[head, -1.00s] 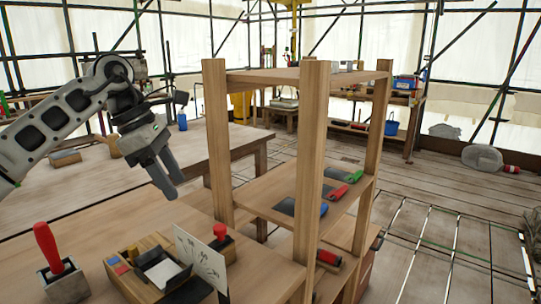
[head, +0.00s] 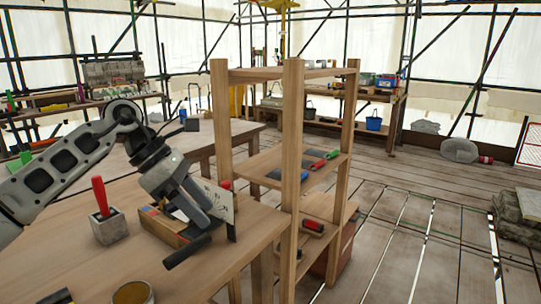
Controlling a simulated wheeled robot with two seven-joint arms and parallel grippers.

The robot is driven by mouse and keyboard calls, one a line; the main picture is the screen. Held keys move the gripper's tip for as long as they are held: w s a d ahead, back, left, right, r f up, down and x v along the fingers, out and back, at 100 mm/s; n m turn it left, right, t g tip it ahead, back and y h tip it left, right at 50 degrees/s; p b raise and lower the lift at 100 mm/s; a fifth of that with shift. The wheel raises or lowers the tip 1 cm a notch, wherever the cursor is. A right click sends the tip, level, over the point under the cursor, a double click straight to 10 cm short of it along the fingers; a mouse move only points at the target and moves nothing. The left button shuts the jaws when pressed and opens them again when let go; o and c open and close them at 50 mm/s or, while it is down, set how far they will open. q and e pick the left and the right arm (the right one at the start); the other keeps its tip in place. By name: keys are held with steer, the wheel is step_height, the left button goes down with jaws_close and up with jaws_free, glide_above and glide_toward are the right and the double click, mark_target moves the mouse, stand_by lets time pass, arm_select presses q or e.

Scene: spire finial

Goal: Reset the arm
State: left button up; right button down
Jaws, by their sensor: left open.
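My left gripper (head: 202,229) comes in from the left in the head view. Its fingers are spread apart with nothing seen between them. It hangs above the near wooden table (head: 85,260), in front of a wooden box (head: 160,226) and a white card with dark drawings (head: 219,203). The gripper hides much of the box and part of the card. I cannot tell whether it touches either. My right gripper is not in view. No spire finial can be made out.
A red-handled tool stands in a grey block (head: 108,228) at the left. A tin (head: 133,293) stands at the near edge. A wooden shelf rack (head: 291,170) holding several trowels (head: 314,163) stands right of the gripper. The plank floor (head: 400,220) at right is mostly open.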

arm_select(q)
steer(key=s+d+f+n+h, duration=0.2)
steer(key=s+d+n+h, duration=0.2)
steer(key=d+h, duration=0.25)
steer(key=s+d+f+n+h, duration=0.2)
steer(key=s+d+n+h, duration=0.2)
steer(key=d+h, duration=0.3)
steer(key=s+a+f+n+t+y, duration=0.1)
steer(key=a+f+n+t+y, duration=0.4)
steer(key=n+t, duration=0.7)
steer(key=s+a+f+n+t+y, duration=0.1)
steer(key=a+f+n+t+y, duration=0.4)
steer(key=n, duration=1.4)
steer(key=s+a+f+n+g+y, duration=0.2)
steer(key=s+f+n+g+y, duration=0.1)
steer(key=s+f+n, duration=0.2)
steer(key=s+a+f+n+g+y, duration=0.2)
steer(key=s+f+n, duration=0.4)
steer(key=s+f, duration=0.3)
step_height(320, 180, down, 3)
steer(key=shift+a+f+g+y, duration=0.1)
steer(key=shift+a+g+y, duration=0.35)
steer(key=shift+y, duration=0.8)
